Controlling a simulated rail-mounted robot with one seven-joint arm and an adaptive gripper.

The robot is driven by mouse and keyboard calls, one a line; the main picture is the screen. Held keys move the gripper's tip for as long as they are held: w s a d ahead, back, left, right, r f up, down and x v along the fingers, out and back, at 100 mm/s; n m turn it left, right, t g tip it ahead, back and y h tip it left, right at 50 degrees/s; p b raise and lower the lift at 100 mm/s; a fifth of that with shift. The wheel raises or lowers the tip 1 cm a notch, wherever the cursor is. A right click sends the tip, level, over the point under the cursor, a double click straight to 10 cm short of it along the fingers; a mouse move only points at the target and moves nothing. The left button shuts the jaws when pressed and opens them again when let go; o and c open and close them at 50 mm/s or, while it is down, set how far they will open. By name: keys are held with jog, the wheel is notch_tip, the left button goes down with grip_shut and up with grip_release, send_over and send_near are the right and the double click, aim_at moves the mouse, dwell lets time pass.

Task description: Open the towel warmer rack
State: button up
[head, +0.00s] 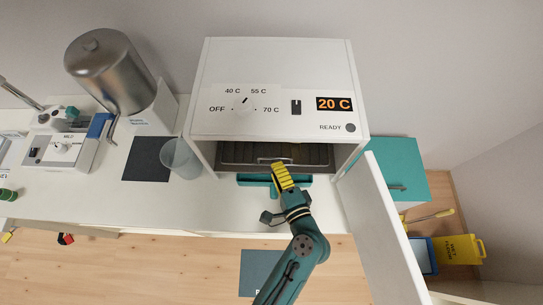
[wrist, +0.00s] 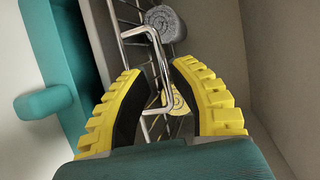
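The towel warmer (head: 275,70) is a white cabinet with a dial and a "20 C" display. Its door (head: 380,235) stands open at the right. The wire rack (head: 235,153) shows inside the opening, dark in the head view. In the wrist view the rack (wrist: 125,15) has thin metal rods and a silver bar handle (wrist: 152,32). My gripper (head: 280,172) is at the front of the opening. In the wrist view my gripper (wrist: 158,70) is open, its yellow fingers apart on either side of the handle. Whether either finger touches it is unclear.
A rolled grey towel (wrist: 162,22) and a yellow rolled towel (wrist: 172,98) lie behind the handle. A teal part (head: 245,180) sits low at the opening. A cup (head: 181,158) and steel canister (head: 108,70) stand left. The open door bounds the right side.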

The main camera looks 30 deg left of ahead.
aim_at(272, 158)
jog(key=x, duration=0.5)
jog(key=shift+o, duration=0.2)
jog(key=shift+d, duration=0.1)
grip_shut()
